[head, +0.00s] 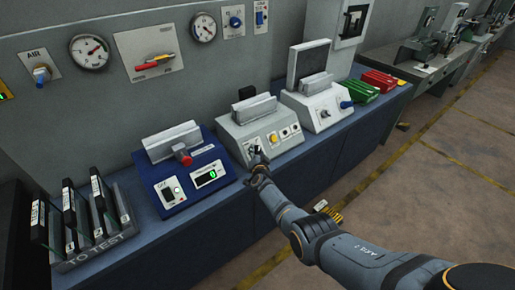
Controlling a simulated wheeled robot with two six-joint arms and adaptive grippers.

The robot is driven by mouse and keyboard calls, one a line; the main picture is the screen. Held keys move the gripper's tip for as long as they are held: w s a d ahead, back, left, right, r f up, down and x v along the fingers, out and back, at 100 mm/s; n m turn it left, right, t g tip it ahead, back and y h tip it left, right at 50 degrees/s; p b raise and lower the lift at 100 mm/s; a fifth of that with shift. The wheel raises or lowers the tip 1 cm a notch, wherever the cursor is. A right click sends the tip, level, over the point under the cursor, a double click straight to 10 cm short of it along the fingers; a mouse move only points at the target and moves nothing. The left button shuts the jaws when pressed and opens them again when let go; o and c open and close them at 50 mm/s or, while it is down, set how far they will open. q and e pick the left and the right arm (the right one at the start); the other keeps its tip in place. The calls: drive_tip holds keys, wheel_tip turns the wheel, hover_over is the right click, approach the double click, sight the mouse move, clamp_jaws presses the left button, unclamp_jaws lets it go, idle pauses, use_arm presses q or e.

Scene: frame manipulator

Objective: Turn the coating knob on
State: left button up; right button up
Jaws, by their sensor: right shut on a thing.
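A light grey machine (268,117) with a yellow button (273,138) stands in the middle of the blue bench. My right gripper (255,153) is at the left part of its front panel, shut on a control there that I take to be the coating knob. The gripper hides most of that knob, so its setting cannot be read. My right arm comes in from the lower right. My left gripper is not in view.
A blue machine (183,193) with a red knob and a green display stands to the left. A rack marked TO TEST (95,250) holds several dark frames. Another grey machine (318,105) and green (361,92) and red trays (379,80) are to the right. Gauges line the wall.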

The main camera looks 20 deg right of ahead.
drive_tip(key=shift+r+m, duration=0.1)
drive_tip(key=shift+m, duration=0.3)
drive_tip(key=o, duration=1.1)
drive_tip(key=shift+w, duration=0.1)
drive_tip(key=shift+o, duration=0.2)
drive_tip(key=shift+s, duration=0.2)
drive_tip(key=shift+s+a, duration=0.2)
drive_tip(key=shift+s, duration=0.3)
drive_tip(key=v, duration=0.6)
drive_tip(key=shift+r, duration=0.15)
